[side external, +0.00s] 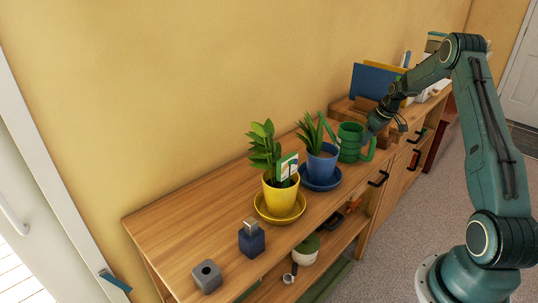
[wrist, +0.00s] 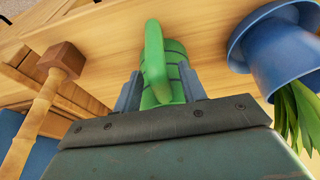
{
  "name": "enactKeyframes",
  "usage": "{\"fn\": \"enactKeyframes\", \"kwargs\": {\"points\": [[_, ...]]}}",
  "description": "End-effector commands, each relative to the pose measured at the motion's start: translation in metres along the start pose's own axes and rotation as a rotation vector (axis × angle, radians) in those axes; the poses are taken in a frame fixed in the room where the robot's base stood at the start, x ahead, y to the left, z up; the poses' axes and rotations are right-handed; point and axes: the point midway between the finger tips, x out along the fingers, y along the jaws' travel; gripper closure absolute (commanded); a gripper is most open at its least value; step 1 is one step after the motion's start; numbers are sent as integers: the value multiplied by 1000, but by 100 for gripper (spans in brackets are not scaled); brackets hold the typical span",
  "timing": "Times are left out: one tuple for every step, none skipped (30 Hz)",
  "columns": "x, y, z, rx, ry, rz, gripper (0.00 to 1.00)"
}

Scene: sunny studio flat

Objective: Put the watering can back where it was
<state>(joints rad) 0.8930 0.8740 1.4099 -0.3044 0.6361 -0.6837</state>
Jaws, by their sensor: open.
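The green watering can (side external: 350,142) stands upright on the wooden sideboard top, to the right of the blue plant pot. My gripper (side external: 371,134) is at its right side, by the handle. In the wrist view the can's green handle (wrist: 154,58) points toward me, with the ribbed body behind it. My gripper (wrist: 160,88) is open, with one finger on each side of the handle. Contact between the fingers and the handle cannot be made out.
The blue pot (side external: 321,163) on its saucer stands close left of the can; it also shows in the wrist view (wrist: 280,60). A yellow pot (side external: 281,196) is farther left. A wooden organiser with a blue folder (side external: 373,80) stands behind right. Between the yellow pot and wall is clear wood.

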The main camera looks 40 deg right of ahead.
Motion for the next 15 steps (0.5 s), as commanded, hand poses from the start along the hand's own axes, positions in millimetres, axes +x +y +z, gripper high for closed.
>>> {"fn": "enactKeyframes", "kwargs": {"points": [[-2, 0, -1, 0, 1, 1, 59], [-3, 0, -1, 0, 1, 1, 59], [-5, 0, -1, 0, 1, 1, 59], [-7, 0, -1, 0, 2, 1, 59], [-9, 0, -1, 0, 2, 2, 59], [-12, 0, -1, 0, 2, 2, 59], [-15, 1, -1, 0, 2, 2, 59], [-18, 1, -1, 0, 3, 2, 59], [-23, 1, -1, -1, 3, 2, 59], [-27, 1, -1, 0, 2, 2, 59], [-31, 1, -1, 0, 2, 2, 59], [-37, 1, -1, 0, 3, 3, 59], [-42, 1, -1, 0, 3, 3, 59], [-47, 1, -1, 0, 2, 3, 59], [-54, 1, -1, 0, 2, 3, 59]]}}
